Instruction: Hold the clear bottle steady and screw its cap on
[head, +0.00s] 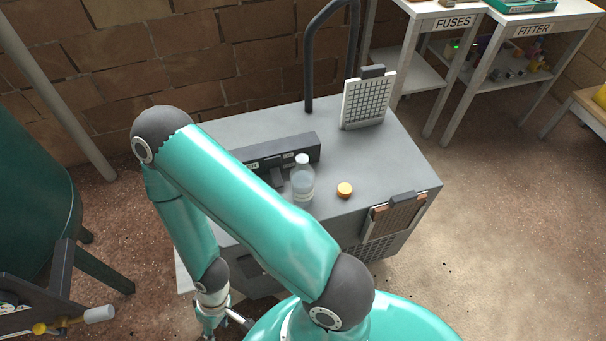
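The clear bottle (302,183) stands upright on the grey cabinet top, close to the front of a dark box. Its neck end looks whitish, with no orange cap on it. My teal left arm bends up on the left and down again. Its gripper (221,322) hangs low at the bottom edge, beside the cabinet's front left, well away from bottle and cap. Its fingers are small and partly cut off, so their opening is unclear. My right gripper is out of view.
The grey cabinet (385,150) carries a dark labelled box (300,146), an upright grid panel (368,101) and a black handle rail (309,60). Its top right of the cap is clear. Tables labelled FUSES (440,12) and FITTER stand behind right.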

